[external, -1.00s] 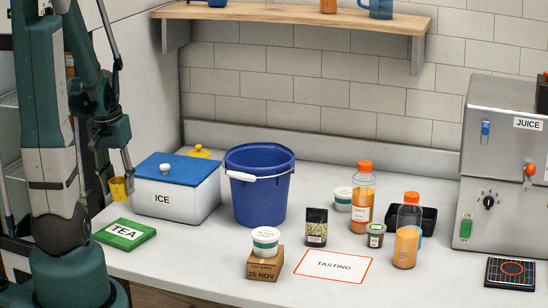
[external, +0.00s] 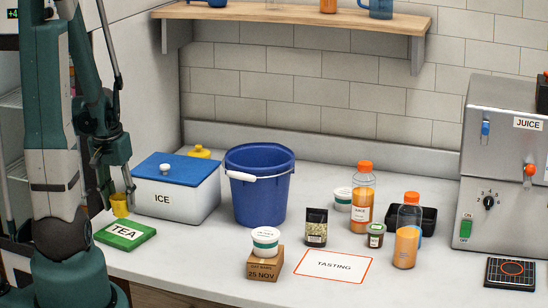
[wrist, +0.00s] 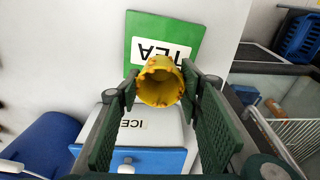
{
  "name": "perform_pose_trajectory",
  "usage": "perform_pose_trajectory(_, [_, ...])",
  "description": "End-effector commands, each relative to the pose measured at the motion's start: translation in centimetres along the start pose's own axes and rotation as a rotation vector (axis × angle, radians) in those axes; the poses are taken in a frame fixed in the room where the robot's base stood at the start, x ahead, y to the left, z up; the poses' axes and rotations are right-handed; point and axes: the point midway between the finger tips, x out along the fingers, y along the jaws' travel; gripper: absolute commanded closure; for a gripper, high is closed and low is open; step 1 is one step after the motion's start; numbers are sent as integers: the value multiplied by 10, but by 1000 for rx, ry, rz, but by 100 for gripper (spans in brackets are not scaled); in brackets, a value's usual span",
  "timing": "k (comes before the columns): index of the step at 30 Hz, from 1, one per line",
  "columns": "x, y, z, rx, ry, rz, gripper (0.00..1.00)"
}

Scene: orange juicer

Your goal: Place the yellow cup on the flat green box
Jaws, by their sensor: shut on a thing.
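The yellow cup (external: 119,204) is held by my gripper (external: 122,199) at the back edge of the flat green box (external: 142,236) in the external view. The box carries a white TEA label and lies on the counter. In the wrist view, my gripper (wrist: 160,85) has its two dark fingers on either side of the cup (wrist: 160,90), whose open mouth faces the camera and shows brownish marks. The green box (wrist: 185,32) shows beyond the cup, which covers part of the label. I cannot tell whether the cup touches the box.
The white ICE box (external: 180,205) with its blue lid stands close to the right of the cup. A blue bucket (external: 262,200) is further right. Bottles, jars and a TASTING card (external: 335,266) lie beyond. The counter's front edge is near the green box.

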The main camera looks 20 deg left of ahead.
Motion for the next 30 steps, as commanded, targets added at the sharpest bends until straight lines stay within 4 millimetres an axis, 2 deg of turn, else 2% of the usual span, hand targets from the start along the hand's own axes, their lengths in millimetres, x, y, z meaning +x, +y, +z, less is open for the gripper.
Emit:
perform_pose_trajectory(4, [9,0,1,0,0,0,76])
perform_pose_trajectory(18, [12,0,2,0,0,0,76])
perform_pose_trajectory(30, [45,0,6,0,0,0,76])
